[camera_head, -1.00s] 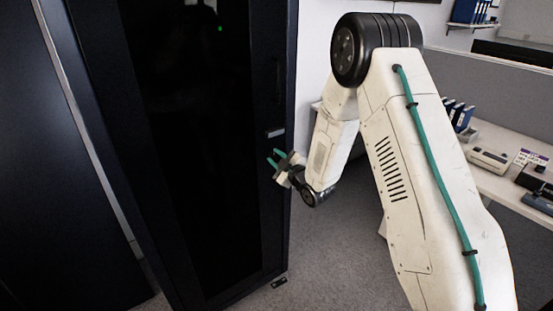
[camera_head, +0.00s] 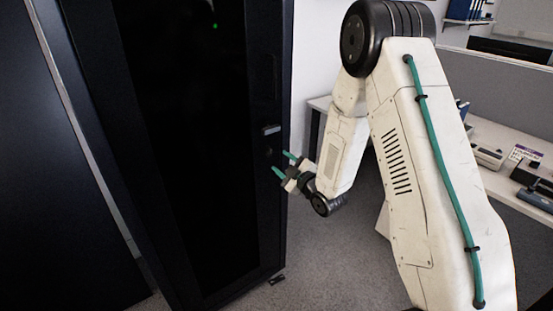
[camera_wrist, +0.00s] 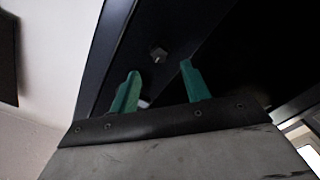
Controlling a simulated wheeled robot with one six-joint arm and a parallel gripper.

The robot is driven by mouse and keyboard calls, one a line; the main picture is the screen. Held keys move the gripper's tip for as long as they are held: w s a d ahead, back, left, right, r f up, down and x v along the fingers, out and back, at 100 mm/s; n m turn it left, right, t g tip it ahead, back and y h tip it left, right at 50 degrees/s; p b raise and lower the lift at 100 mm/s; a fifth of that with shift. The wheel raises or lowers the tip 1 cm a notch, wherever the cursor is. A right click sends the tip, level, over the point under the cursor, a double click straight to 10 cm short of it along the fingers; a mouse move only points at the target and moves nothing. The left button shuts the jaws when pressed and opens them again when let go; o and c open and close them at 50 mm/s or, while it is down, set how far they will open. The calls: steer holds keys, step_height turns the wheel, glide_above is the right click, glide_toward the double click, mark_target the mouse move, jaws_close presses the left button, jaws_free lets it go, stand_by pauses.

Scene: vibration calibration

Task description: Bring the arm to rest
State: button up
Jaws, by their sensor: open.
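My gripper (camera_head: 283,165) has two green fingers that stand apart with nothing between them. In the head view it is close to the right edge of a tall black cabinet (camera_head: 272,210), just below the cabinet's handle (camera_head: 271,129). I cannot tell whether the fingertips touch the door. In the wrist view the gripper (camera_wrist: 160,80) points at the dark cabinet front (camera_wrist: 122,40), where a small dark knob or lock (camera_wrist: 158,53) shows beyond the fingertips. My white arm is bent and reaches down to the cabinet.
A white desk (camera_head: 510,185) with devices stands at the right behind my arm, with a grey partition behind it. A small green light (camera_head: 215,26) glows inside the cabinet. Grey carpet (camera_head: 335,265) is clear between the cabinet and my arm.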

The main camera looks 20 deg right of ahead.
steer(key=shift+v, duration=0.95)
step_height(320, 180, down, 9)
steer(key=s+d+m+g+h, duration=0.3)
steer(key=g, duration=0.3)
steer(key=s+d+r+m+g+h, duration=0.2)
steer(key=s+m+g, duration=0.25)
steer(key=s, duration=0.25)
steer(key=s+a+r+m+g, duration=0.2)
steer(key=s+r, duration=1.1)
steer(key=s, duration=0.2)
steer(key=s+a+r+m+g, duration=0.2)
steer(key=s+r+m+g, duration=0.1)
steer(key=s+r, duration=1.1)
steer(key=shift+s+a+r+h, duration=0.2)
steer(key=shift+s+h, duration=0.1)
steer(key=shift+s, duration=0.7)
